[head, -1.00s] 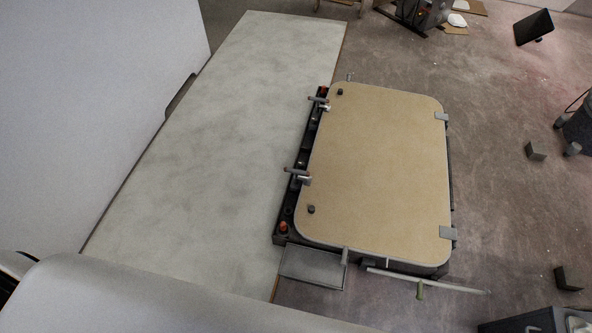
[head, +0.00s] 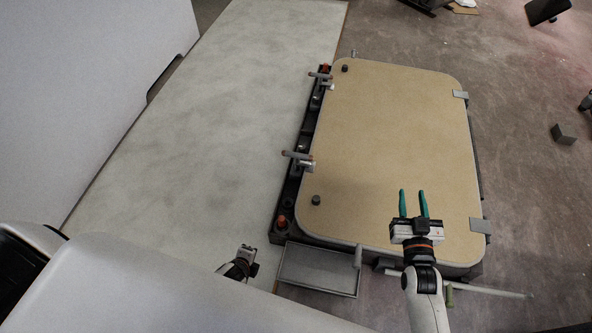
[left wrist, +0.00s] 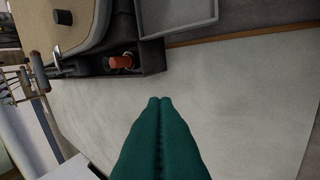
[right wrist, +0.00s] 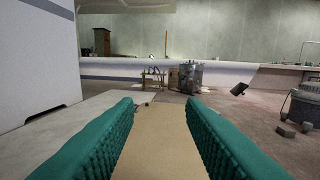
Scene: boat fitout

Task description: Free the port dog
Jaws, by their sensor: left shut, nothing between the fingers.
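The tan hatch lid (head: 395,140) lies on a dark frame, with two dog handles on its left edge: a nearer one (head: 298,156) and a farther one (head: 320,76). Both handles stick out leftward over the frame. I cannot tell which is the port dog. A handle also shows at the left of the left wrist view (left wrist: 39,72). My left gripper (head: 247,248) is shut and empty, low over the pale panel, left of the grey tray and apart from the dogs; its green fingers touch in the left wrist view (left wrist: 160,100). My right gripper (head: 412,191) is open and empty above the lid's near right part.
A shallow grey tray (head: 318,291) sits at the frame's near left corner. Orange-red knobs (head: 282,221) mark the frame's left corners. A pale rod (head: 500,290) lies at the near right. The pale panel (head: 190,150) left of the hatch is mostly clear. A white wall (head: 90,90) stands at left.

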